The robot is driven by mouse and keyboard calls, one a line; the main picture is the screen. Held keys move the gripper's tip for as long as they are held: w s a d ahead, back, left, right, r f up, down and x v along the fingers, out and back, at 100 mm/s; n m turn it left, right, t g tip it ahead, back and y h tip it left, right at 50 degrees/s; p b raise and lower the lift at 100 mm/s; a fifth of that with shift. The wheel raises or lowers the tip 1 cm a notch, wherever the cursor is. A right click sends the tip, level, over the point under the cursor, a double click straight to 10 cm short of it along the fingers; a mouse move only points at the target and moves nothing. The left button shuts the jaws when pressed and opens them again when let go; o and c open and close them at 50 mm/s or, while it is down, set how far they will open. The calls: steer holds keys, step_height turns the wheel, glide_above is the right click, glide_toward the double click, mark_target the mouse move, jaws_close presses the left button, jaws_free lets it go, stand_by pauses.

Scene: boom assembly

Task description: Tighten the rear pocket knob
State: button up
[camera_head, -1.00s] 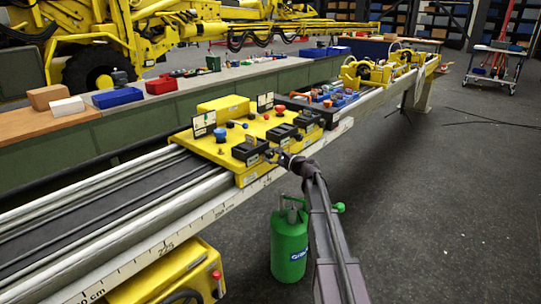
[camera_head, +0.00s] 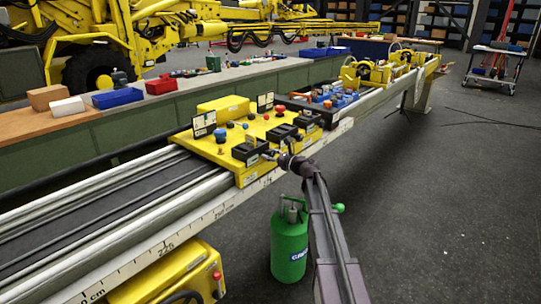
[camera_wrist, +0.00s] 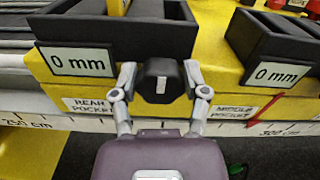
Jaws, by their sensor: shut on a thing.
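The rear pocket knob (camera_wrist: 161,82) is a black faceted knob with a pale mark on its face, at the front of the black rear pocket (camera_wrist: 118,35). The pocket carries a "0 mm" plate, and a "REAR POCKET" label (camera_wrist: 88,106) is on the yellow front below. My gripper (camera_wrist: 160,80) has one finger on each side of the knob and is shut on it. In the head view, my gripper (camera_head: 271,155) is at the front edge of the yellow carriage (camera_head: 222,152), and the knob is too small to make out there.
The middle pocket (camera_wrist: 270,45), also marked "0 mm", stands close on the right. A scale rail (camera_wrist: 245,128) runs below the carriage. A green gas bottle (camera_head: 289,245) stands on the floor beside my arm.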

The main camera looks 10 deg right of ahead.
steer(key=shift+w, duration=0.1)
steer(key=o, duration=1.2)
steer(key=shift+c, duration=0.2)
steer(key=v, duration=1.2)
steer(key=shift+a, duration=0.1)
